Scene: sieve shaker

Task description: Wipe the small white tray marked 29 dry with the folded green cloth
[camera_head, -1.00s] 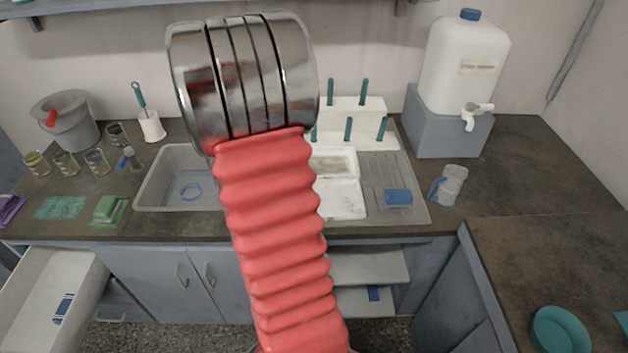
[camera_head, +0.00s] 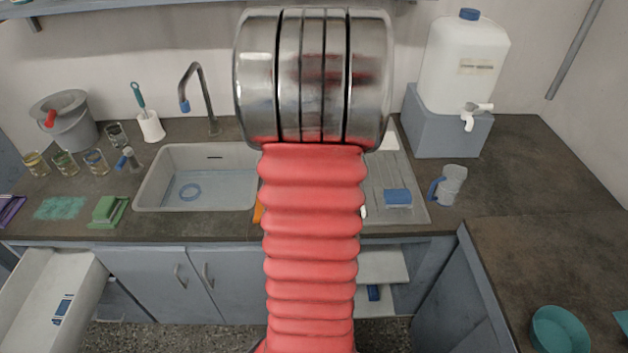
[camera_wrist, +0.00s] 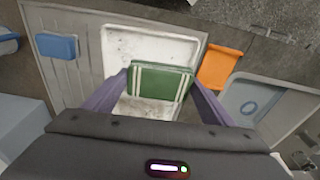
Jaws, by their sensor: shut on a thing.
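The folded green cloth (camera_wrist: 160,82), with white stripes near its ends, is between the two purple fingers of my gripper (camera_wrist: 157,95) in the wrist view. My gripper is shut on it. The cloth is over white tray surfaces; whether it touches them I cannot tell. A white tray (camera_wrist: 150,45) with dark specks shows beyond the cloth, and more white surface (camera_wrist: 135,108) shows below it. No number can be read. In the head view my arm hides my gripper, the cloth and most of the tray area.
The grey drainer (camera_head: 415,208) carries a blue sponge (camera_head: 398,196). The sink (camera_head: 230,180) with a tap (camera_head: 200,95) lies left. An orange flat thing (camera_wrist: 221,66) is beside the tray. A clear jug (camera_head: 452,185) stands right. A green block-like thing (camera_head: 108,210) lies far left.

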